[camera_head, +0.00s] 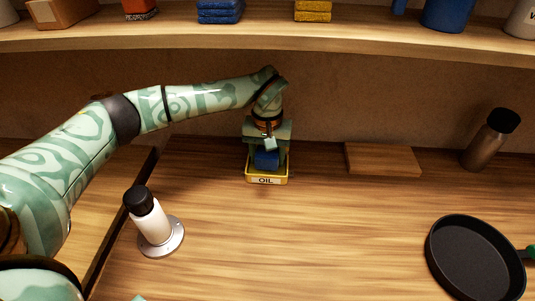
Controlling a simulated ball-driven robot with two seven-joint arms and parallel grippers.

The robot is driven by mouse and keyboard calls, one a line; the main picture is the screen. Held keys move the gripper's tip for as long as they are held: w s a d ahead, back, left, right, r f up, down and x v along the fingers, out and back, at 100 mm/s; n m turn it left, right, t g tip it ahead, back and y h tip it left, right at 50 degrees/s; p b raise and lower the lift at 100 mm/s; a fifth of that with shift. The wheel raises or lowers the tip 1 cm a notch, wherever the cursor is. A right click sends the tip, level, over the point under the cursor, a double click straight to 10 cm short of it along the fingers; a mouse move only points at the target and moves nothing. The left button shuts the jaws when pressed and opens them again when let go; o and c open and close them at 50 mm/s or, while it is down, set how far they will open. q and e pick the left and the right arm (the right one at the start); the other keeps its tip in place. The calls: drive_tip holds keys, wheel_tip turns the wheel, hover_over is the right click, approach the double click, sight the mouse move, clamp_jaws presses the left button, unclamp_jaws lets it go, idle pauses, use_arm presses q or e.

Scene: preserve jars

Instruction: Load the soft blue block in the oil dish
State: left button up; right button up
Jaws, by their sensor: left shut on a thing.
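The soft blue block (266,159) is between the fingers of my left gripper (267,157), at the back middle of the table. My left gripper points down and is shut on it. The yellow oil dish (283,181), with a white label reading OIL, is directly below on the table. The block appears at or just inside the dish's rim; whether it touches the bottom is hidden by the front wall. My right gripper is not clearly seen; only a small pale green piece shows at the bottom edge.
A white bottle with a black cap (149,218) stands on a round metal base (174,244) at front left. A wooden board (383,159) and a brown bottle (484,148) are at back right. A black pan (472,259) lies front right. A shelf (350,39) runs above. The middle table is clear.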

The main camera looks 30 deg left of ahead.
use_arm(q)
drive_tip(key=shift+f, duration=0.5)
use_arm(e)
drive_tip(key=shift+d+f, duration=0.15)
idle(0.4)
use_arm(q)
drive_tip(key=shift+f, duration=0.1)
use_arm(e)
drive_tip(key=shift+w+r, duration=0.1)
drive_tip(key=shift+r, duration=0.1)
idle(1.1)
